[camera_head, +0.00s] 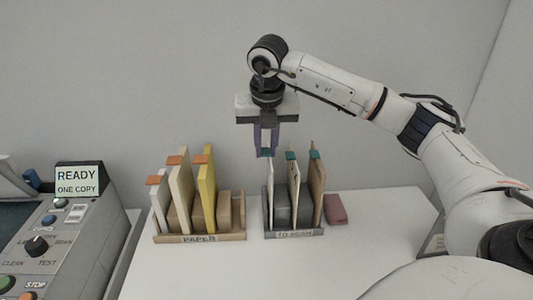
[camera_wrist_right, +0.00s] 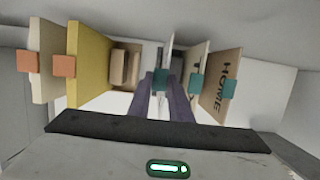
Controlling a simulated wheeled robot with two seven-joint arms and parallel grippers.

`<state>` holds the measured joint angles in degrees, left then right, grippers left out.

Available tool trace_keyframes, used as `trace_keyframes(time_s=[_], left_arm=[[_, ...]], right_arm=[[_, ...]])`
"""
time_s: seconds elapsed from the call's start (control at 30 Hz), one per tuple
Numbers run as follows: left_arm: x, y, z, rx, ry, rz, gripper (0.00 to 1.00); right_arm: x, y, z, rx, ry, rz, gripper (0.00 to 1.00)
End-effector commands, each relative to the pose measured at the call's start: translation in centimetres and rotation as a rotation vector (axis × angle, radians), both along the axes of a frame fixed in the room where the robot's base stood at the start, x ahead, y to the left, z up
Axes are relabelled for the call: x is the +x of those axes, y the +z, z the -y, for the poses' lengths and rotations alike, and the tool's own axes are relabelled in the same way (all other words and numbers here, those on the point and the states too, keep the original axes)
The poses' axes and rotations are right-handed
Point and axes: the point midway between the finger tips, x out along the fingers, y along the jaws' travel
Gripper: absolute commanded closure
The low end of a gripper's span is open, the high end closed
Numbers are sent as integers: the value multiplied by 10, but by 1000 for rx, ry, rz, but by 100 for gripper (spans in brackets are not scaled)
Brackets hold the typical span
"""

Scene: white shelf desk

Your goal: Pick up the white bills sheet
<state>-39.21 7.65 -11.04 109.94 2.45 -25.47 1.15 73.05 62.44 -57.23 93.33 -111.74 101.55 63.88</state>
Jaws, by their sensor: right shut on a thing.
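The white bills sheet (camera_head: 271,190) stands upright in the leftmost place of the rack marked TO SCAN (camera_head: 294,234). In the right wrist view the sheet (camera_wrist_right: 169,48) shows nearly edge-on, with a teal tab (camera_wrist_right: 161,79). My right gripper (camera_head: 266,153) points down from above and is shut on the sheet at its tab. In the right wrist view the gripper's fingers (camera_wrist_right: 161,92) meet at the tab. The sheet's lower edge is hidden by the rack front, and its wording cannot be read. My left gripper is not in view.
Two tan sheets with teal tabs (camera_head: 293,178) (camera_head: 316,185) stand close to the right. A PAPER rack (camera_head: 200,238) with orange-tabbed sheets stands left. A dark red block (camera_head: 336,209) lies right of the racks. A control panel (camera_head: 60,235) is far left. The desk's front right is clear.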

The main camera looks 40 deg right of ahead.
Motion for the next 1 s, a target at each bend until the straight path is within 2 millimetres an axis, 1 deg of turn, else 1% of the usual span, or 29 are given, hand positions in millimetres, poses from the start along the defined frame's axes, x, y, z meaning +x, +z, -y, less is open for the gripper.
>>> trace_keyframes(time_s=[0.27, 0.5, 0.53, 0.6, 0.8, 1.0], left_arm=[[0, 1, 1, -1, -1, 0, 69], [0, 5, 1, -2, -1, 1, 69], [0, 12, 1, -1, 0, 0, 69], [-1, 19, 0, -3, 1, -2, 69], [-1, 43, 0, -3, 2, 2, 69], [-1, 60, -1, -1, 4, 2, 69]], right_arm=[[1, 52, -1, 2, 2, 6, 100], [1, 107, -1, 3, 1, 6, 100], [1, 119, 0, 2, -1, 7, 100], [0, 139, 0, 0, -2, 8, 100], [0, 191, 0, 1, 0, 6, 100], [0, 235, 0, 0, 0, 4, 100]])
